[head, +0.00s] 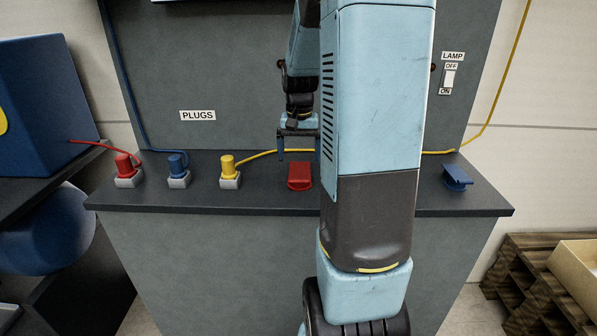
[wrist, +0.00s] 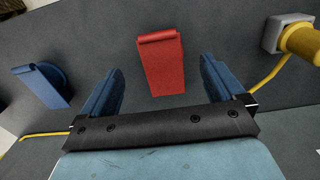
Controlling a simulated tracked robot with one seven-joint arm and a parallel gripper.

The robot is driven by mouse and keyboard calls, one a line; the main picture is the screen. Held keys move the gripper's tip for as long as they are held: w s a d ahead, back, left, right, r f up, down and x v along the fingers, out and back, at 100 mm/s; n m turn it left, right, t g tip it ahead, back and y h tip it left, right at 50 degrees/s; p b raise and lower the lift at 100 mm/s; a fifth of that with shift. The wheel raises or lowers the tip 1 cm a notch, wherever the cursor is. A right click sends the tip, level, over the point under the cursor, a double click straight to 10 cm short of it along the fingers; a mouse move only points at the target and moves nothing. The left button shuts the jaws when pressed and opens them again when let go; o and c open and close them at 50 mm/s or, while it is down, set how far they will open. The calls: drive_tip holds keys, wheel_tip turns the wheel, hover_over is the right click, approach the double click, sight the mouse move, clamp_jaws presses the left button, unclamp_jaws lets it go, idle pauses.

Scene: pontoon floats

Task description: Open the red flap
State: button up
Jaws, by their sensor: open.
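The red flap (head: 299,177) lies on the dark bench top, right of the yellow plug and partly beside my arm. It looks like a flat lid lying down, with a rounded roll along one end in the wrist view (wrist: 162,66). No opening shows beneath it. My gripper (head: 299,156) is above and behind the flap in the head view, pointing down. In the wrist view my gripper (wrist: 161,70) is open and empty, its two blue fingers apart, with the flap seen in the gap between them. The flap appears clear of both fingers.
A yellow plug (head: 228,166), a blue plug (head: 178,166) and a red plug (head: 125,165) sit in sockets to the left. A blue flap (head: 457,177) is at the right. A yellow cable (head: 270,153) runs behind the red flap. A lamp switch (head: 449,79) is on the back panel.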

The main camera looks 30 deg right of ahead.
sight(299, 178)
drive_tip(key=shift+f, duration=3.1)
drive_tip(key=shift+c, duration=0.2)
drive_tip(key=shift+r, duration=0.1)
drive_tip(key=c, duration=1.5)
